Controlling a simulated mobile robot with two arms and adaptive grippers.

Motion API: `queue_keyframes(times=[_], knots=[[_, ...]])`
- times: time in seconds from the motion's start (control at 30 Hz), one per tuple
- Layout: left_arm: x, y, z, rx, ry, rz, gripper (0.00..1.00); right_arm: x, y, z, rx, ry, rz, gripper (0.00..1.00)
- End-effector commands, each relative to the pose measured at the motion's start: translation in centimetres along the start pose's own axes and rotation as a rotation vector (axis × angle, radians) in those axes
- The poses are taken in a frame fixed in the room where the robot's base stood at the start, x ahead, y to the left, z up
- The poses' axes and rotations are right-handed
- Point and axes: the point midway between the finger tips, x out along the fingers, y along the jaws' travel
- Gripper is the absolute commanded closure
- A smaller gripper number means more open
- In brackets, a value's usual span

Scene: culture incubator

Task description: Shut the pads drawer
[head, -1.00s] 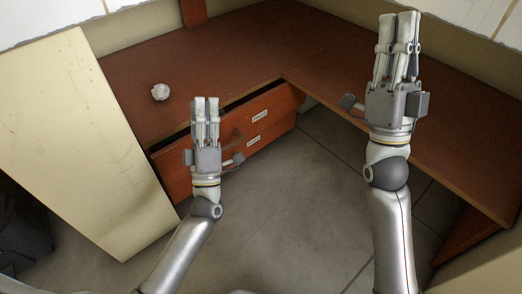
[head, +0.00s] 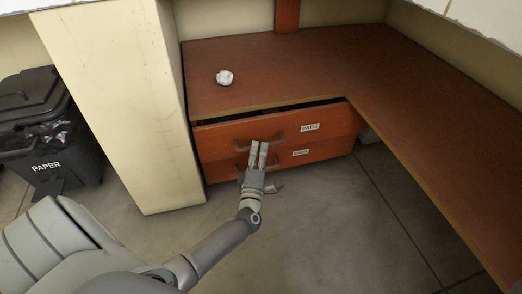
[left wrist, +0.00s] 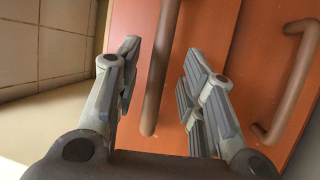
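The pads drawer (head: 232,134) is the upper of two reddish-brown drawers under the desk. It has a "PADS" label (head: 310,127) and a dark bar handle. A dark gap along its top shows it is partly pulled out. My left gripper (head: 258,148) is in front of the drawers, its fingertips overlapping the area just below the upper handle. In the left wrist view, the left gripper's fingers (left wrist: 165,85) are spread, with one bar handle (left wrist: 160,70) seen between them and another (left wrist: 296,85) to the right. Contact cannot be told. My right gripper is out of view.
The lower drawer (head: 225,170) looks set back beneath the pads drawer. A beige panel (head: 125,100) stands left of the drawers. A black paper bin (head: 45,130) is farther left. A crumpled white ball (head: 224,77) lies on the desk (head: 290,70). Floor to the right is clear.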

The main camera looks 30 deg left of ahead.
Motion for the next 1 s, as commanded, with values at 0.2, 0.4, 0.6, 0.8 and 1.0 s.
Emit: queue_keyframes(times=[0.2, 0.4, 0.6, 0.8, 1.0], knots=[[2.6, -0.1, 0.0, 0.0, 0.0, 0.002, 0.63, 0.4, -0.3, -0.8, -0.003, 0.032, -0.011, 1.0], [3.0, 0.0, 0.0, 0.001, 0.0, 0.0, 0.63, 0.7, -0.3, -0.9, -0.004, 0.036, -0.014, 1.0], [3.0, 0.1, 0.0, 0.001, 0.0, 0.0, 0.68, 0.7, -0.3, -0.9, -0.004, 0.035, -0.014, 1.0], [3.0, 0.0, 0.0, 0.001, 0.0, 0.0, 0.94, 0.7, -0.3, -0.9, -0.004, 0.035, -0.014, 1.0], [3.0, 0.0, 0.0, 0.001, -0.001, 0.0, 1.0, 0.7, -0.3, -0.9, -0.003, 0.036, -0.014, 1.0]])
